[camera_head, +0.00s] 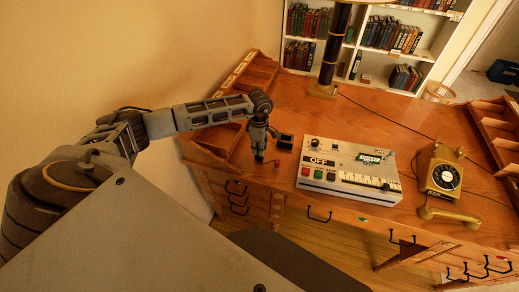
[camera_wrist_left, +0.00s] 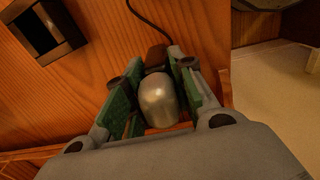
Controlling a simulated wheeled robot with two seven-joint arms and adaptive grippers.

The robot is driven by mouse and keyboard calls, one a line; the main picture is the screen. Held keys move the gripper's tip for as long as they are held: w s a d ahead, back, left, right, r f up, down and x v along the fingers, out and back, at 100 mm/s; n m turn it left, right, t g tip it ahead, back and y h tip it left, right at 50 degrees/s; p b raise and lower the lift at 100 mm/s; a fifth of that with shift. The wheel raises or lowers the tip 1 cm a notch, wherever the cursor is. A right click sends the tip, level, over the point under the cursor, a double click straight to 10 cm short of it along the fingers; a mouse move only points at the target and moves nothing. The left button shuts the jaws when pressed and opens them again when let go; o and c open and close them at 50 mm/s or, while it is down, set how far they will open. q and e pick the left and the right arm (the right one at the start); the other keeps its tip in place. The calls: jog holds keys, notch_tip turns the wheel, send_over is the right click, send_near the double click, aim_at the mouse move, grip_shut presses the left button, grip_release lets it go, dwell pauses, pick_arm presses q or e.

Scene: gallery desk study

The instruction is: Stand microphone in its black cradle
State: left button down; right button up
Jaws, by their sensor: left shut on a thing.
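The microphone (camera_wrist_left: 158,103) has a rounded silver head and a brown part behind it in the left wrist view. My left gripper (camera_wrist_left: 154,92) is shut on it, with a green pad on either side. In the head view, my left gripper (camera_head: 261,154) points down at the desk's front left and largely hides the microphone. The black cradle (camera_head: 285,141) is a small open-topped box just right of the gripper, apart from it. In the left wrist view, the empty square cradle (camera_wrist_left: 68,46) lies at the upper left. My right gripper is not in view.
A grey control box (camera_head: 350,172) with buttons sits right of the cradle on the wooden desk (camera_head: 400,115). An old telephone (camera_head: 440,178) stands further right. A lamp post (camera_head: 333,50) rises at the back. A dark cable (camera_wrist_left: 148,20) runs from the microphone.

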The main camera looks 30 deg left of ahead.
pick_arm(q)
notch_tip(320, 180, up, 8)
jog(key=shift+f+b, duration=0.1)
jog(key=shift+b, duration=0.4)
jog(key=shift+r, duration=0.7)
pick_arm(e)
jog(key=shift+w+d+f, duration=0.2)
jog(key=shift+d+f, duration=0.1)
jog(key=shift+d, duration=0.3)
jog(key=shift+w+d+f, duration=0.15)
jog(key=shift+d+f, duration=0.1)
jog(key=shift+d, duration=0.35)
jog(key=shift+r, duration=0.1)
